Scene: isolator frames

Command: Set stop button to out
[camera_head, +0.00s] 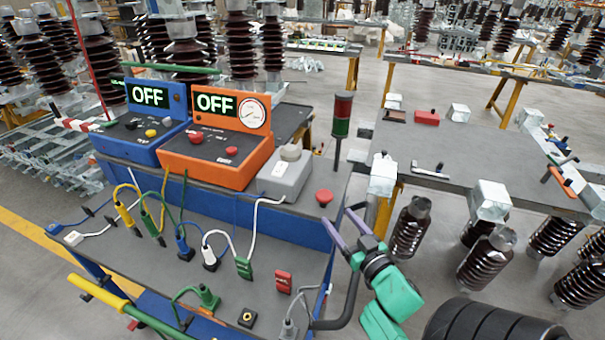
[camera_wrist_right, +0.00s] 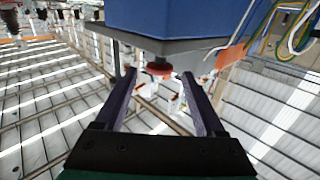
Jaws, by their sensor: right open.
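The red mushroom-shaped stop button (camera_head: 324,197) sits at the right end of the grey bench panel, at the foot of the signal post. My right gripper (camera_head: 338,214) is open and empty, its two purple fingers pointing at the button from the front right. In the right wrist view the button (camera_wrist_right: 159,68) shows between and slightly beyond the open fingertips (camera_wrist_right: 159,75), and neither finger appears to touch it. I cannot tell whether the button is pressed in or out. My left gripper is out of view.
An orange box (camera_head: 216,162) and a blue box (camera_head: 130,145), both reading OFF, stand left of the button. A grey box (camera_head: 285,180) and a red-green signal post (camera_head: 341,130) stand close by. Cables and plugs cover the lower panel; a dark table (camera_head: 460,150) lies right.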

